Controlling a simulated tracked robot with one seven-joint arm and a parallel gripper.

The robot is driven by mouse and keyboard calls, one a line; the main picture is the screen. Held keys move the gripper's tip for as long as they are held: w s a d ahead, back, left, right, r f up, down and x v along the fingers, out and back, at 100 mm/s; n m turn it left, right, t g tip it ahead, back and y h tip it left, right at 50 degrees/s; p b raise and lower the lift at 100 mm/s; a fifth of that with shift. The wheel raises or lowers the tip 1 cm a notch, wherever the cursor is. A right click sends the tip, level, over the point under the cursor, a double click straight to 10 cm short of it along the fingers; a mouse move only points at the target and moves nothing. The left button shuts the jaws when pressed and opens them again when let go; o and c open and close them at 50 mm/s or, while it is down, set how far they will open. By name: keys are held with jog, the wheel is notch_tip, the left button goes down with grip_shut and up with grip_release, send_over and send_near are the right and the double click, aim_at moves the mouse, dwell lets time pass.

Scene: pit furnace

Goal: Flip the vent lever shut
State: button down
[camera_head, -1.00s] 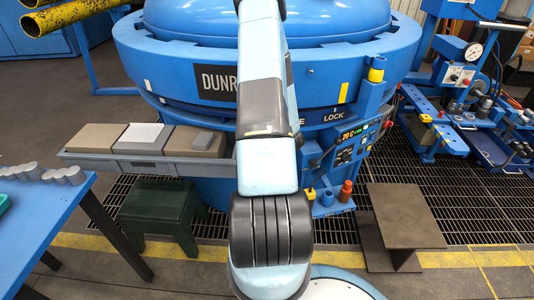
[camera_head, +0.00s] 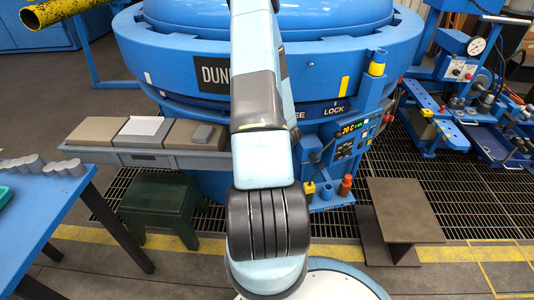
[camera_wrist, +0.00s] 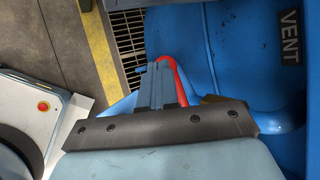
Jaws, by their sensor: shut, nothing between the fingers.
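In the wrist view, a red vent lever (camera_wrist: 176,76) shows as a curved bar just right of my gripper's fingers. My gripper (camera_wrist: 157,68) is shut, its two grey-blue fingers side by side with nothing between them. The fingers are very close to the lever; I cannot tell whether they touch it. The lower end of the lever is hidden behind the dark gripper body. A dark VENT label (camera_wrist: 289,38) is on the blue furnace wall at the upper right. In the head view, my arm hides the lever and gripper.
The blue furnace (camera_head: 190,68) stands ahead, with a control panel (camera_head: 355,140) on its right. A grey shelf with boxes (camera_head: 125,157), a green stool (camera_head: 160,205) and a blue table (camera_head: 45,225) are left. A brown stand (camera_head: 405,210) is right, on floor grating.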

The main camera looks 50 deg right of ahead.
jog(key=v, duration=1.3)
jog(key=shift+a+r, duration=0.25)
jog(key=w+a+r+n+y, duration=0.3)
jog(key=w+a+r+n, duration=0.25)
jog(key=a+r, duration=0.5)
jog(key=w+a+r+n+y, duration=0.35)
jog(key=a+r+n, duration=0.35)
jog(key=a+r, duration=0.3)
jog(key=s+a+r+n+g+h, duration=0.1)
jog(key=s+a+r+n+h, duration=0.5)
jog(key=s+a+r+n, duration=0.7)
notch_tip(320, 180, up, 4)
jog(key=shift+s+a+r+n+g, duration=0.1)
jog(key=shift+s+a+n+g, duration=0.4)
jog(key=shift+n, duration=0.65)
jog(key=shift+d, duration=0.25)
